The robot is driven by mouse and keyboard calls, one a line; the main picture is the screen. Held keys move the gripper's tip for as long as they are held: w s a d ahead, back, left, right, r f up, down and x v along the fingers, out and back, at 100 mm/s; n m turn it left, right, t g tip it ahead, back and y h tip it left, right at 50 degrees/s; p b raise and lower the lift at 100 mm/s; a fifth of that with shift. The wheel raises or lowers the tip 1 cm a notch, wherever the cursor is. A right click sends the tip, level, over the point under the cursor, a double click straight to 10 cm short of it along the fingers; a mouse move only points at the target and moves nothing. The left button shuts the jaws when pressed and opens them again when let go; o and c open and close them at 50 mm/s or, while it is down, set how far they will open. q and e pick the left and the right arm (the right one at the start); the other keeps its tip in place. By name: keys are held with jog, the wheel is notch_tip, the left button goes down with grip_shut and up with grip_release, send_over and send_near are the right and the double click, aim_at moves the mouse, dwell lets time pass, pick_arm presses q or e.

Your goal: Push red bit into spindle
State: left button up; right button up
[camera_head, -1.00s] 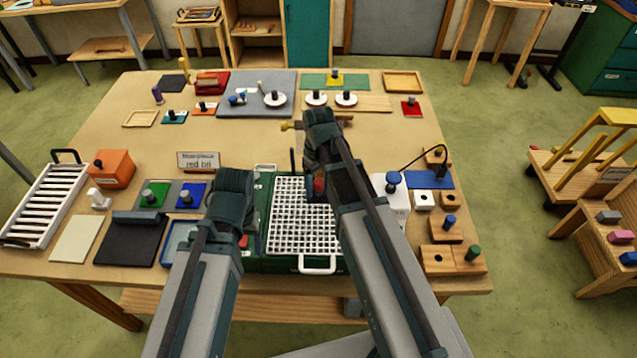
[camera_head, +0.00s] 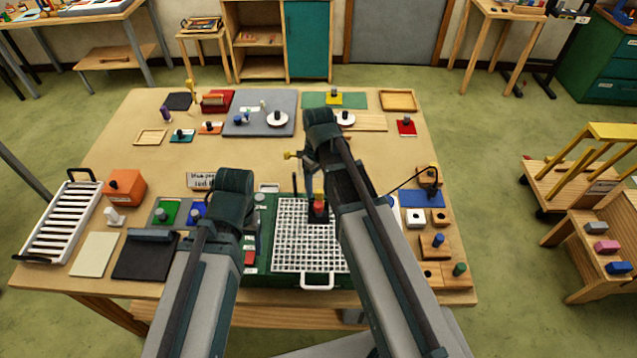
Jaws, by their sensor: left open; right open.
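The red bit (camera_head: 318,206) stands upright on a black base over the white grid of the green machine (camera_head: 265,267). I take that black part to be the spindle (camera_head: 318,218); whether the bit is seated in it, I cannot tell. My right gripper (camera_head: 311,183) is open just behind and above the red bit, partly hidden by its own wrist; I see no clear contact. My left gripper (camera_head: 247,230) is open at the left side of the grid, mostly hidden behind its own arm. A sign (camera_head: 201,181) stands behind the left gripper, partly covered.
Wooden blocks with coloured knobs (camera_head: 434,246) and a blue mat (camera_head: 421,198) lie right of the machine. A white rack (camera_head: 65,222), an orange box (camera_head: 126,187) and a black mat (camera_head: 146,258) lie left. The table's (camera_head: 240,164) middle behind the sign is clear.

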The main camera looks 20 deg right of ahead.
pick_arm(q)
notch_tip(320, 180, up, 3)
jog(key=shift+r+p, duration=0.1)
jog(key=shift+p, duration=0.8)
pick_arm(e)
notch_tip(320, 180, up, 3)
